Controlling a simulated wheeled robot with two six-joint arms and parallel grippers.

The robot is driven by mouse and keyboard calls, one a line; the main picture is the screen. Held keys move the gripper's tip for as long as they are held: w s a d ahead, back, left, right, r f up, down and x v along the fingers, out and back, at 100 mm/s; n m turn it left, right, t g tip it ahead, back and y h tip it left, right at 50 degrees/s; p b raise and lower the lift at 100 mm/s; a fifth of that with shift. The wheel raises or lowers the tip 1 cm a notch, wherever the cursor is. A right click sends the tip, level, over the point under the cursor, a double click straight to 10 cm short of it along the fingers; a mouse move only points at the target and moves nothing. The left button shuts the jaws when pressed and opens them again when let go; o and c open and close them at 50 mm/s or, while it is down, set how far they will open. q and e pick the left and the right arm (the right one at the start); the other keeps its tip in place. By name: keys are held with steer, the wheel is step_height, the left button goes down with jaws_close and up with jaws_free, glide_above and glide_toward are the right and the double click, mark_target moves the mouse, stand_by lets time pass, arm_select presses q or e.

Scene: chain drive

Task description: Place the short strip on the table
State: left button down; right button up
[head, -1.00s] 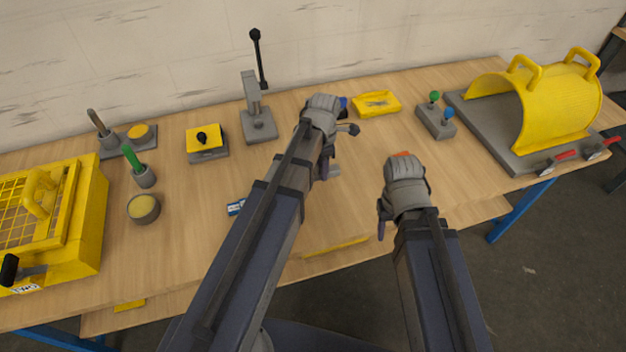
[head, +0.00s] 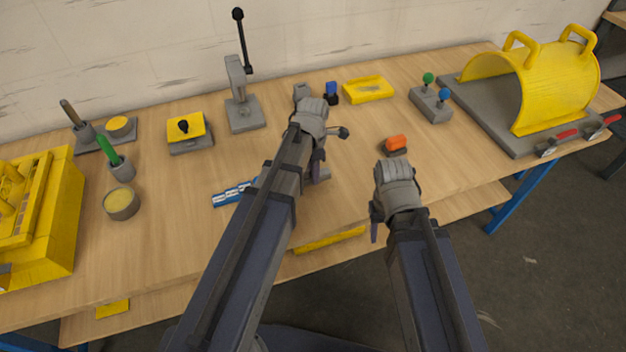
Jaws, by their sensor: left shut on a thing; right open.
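A blue-and-white strip (head: 232,193) lies on the table (head: 165,235) left of my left forearm, which hides its right end. I cannot tell whether it is the short strip. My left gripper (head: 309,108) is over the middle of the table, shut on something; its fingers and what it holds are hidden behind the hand. My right gripper (head: 393,168) is open, above the table's front part, just in front of an orange block on a dark base (head: 396,144). Its fingertips are mostly hidden.
A lever press (head: 243,105), a yellow tray (head: 368,89) and a small blue-and-black piece (head: 332,92) stand at the back. The table between the cup (head: 121,203) and strip is clear.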

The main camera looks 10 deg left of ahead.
arm_select(q)
steer(key=shift+f, duration=0.75)
arm_select(e)
steer(key=shift+f, duration=0.7)
arm_select(q)
steer(key=shift+f+b, duration=0.2)
steer(key=shift+b, duration=0.25)
steer(key=c, duration=0.6)
jaws_free()
steer(key=shift+r, duration=0.1)
arm_select(e)
steer(key=shift+f, duration=0.15)
